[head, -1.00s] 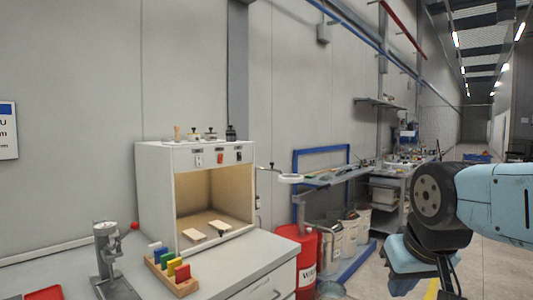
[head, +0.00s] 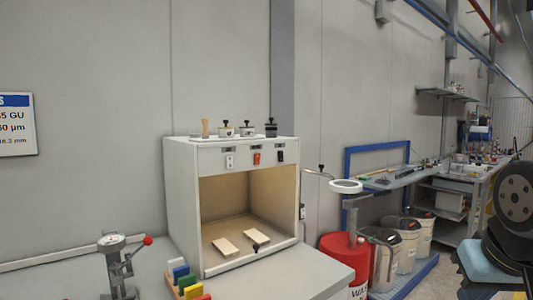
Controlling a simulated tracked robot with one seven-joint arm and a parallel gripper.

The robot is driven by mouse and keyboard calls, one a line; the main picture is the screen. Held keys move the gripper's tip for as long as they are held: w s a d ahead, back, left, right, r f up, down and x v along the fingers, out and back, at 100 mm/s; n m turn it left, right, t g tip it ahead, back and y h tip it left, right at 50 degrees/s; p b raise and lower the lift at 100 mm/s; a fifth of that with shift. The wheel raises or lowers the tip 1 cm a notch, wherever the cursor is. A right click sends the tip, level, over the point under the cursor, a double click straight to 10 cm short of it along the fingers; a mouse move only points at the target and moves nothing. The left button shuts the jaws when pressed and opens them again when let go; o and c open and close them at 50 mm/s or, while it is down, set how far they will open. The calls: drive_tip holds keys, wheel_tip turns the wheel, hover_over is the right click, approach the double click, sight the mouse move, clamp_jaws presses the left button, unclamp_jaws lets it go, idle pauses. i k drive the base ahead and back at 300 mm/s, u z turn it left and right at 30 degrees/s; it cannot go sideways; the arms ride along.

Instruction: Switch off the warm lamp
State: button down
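A white light booth (head: 182,190) stands on the bench, with an open, warm-toned interior. Its top front panel carries a white switch (head: 229,161) at left, a red switch (head: 257,158) in the middle and a black switch (head: 281,156) at right. Small dark labels sit above the switches, too small to read, so I cannot tell which one is for the warm lamp. The lamps themselves are hidden.
Two pale panels (head: 225,247) lie inside the booth. Colored blocks (head: 180,273) and a gauge stand (head: 112,262) are in front and to the left. A ring magnifier (head: 345,186) and red bin (head: 342,262) are to the right. Several small tools top the booth.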

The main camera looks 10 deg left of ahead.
sight(257, 155)
drive_tip(key=u, duration=0.3)
drive_tip(key=i, duration=0.65)
drive_tip(key=u, duration=0.6)
drive_tip(key=k, duration=0.9)
drive_tip(key=u, duration=0.2)
drive_tip(key=i, duration=0.9)
drive_tip(key=z, duration=0.1)
